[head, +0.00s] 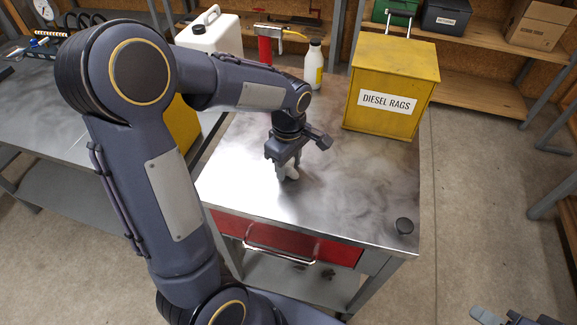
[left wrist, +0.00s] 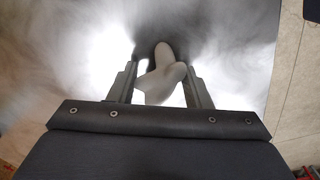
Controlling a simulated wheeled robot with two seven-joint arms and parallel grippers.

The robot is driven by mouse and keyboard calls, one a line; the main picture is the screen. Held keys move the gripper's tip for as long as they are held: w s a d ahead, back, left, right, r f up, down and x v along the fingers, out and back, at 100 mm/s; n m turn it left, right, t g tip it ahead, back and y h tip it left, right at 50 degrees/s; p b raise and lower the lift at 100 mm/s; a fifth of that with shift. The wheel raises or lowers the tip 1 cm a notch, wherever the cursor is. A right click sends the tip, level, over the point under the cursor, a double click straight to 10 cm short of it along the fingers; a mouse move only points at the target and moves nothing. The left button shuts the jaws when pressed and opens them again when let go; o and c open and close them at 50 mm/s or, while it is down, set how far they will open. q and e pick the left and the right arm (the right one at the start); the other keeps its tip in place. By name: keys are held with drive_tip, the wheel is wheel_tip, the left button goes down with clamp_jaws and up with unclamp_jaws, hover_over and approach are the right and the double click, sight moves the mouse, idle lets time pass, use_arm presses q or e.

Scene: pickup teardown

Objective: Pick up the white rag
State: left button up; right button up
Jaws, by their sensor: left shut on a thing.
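The white rag (head: 291,173) is a small, pale, crumpled piece at the workbench's metal top. My left gripper (head: 284,170) points down over the bench and is shut on the rag. In the left wrist view the rag (left wrist: 161,82) sits between the two fingers (left wrist: 160,88), bulging out between them. I cannot tell whether the rag still touches the bench top. Part of my right gripper (head: 503,316) shows at the bottom right edge of the head view, cut off, so its jaws cannot be judged.
A yellow box labelled "DIESEL RAGS" (head: 392,84) stands at the bench's back right. The bench's right middle (head: 350,190) is clear.

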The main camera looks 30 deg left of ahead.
sight(289, 162)
use_arm(q)
drive_tip(key=shift+r, duration=0.15)
drive_tip(key=shift+r, duration=0.25)
wheel_tip(289, 162, up, 2)
drive_tip(key=shift+r, duration=0.1)
drive_tip(key=s+d+r+b, duration=0.1)
drive_tip(key=s+d+r, duration=0.6)
drive_tip(key=s+r, duration=0.3)
drive_tip(key=shift+s+d, duration=0.15)
drive_tip(key=shift+s, duration=0.85)
